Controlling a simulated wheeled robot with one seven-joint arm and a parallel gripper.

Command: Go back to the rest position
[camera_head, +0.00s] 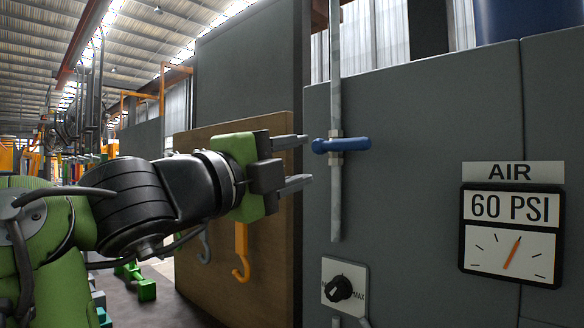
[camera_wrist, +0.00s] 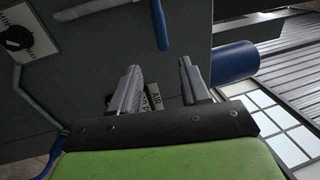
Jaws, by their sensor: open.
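My gripper (camera_head: 306,161) is at the middle of the head view, its two grey fingers pointing right, spread apart with nothing between them. My green and black arm reaches in from the left. A blue valve handle (camera_head: 350,145) lies crosswise on a grey vertical pipe (camera_head: 336,205), just right of the fingertips in the picture. I see no contact between them. In the wrist view my open gripper (camera_wrist: 159,66) shows from behind, and the blue handle (camera_wrist: 160,24) is beyond the fingertips. No marker of a rest position shows.
A grey panel (camera_head: 410,130) fills the right, with a gauge (camera_head: 510,235) reading 60 PSI under an AIR sign (camera_head: 513,173) and a black knob (camera_head: 338,289) low down. A brown board (camera_head: 275,230) with an orange hook (camera_head: 241,252) stands behind my gripper. Open floor shows lower left.

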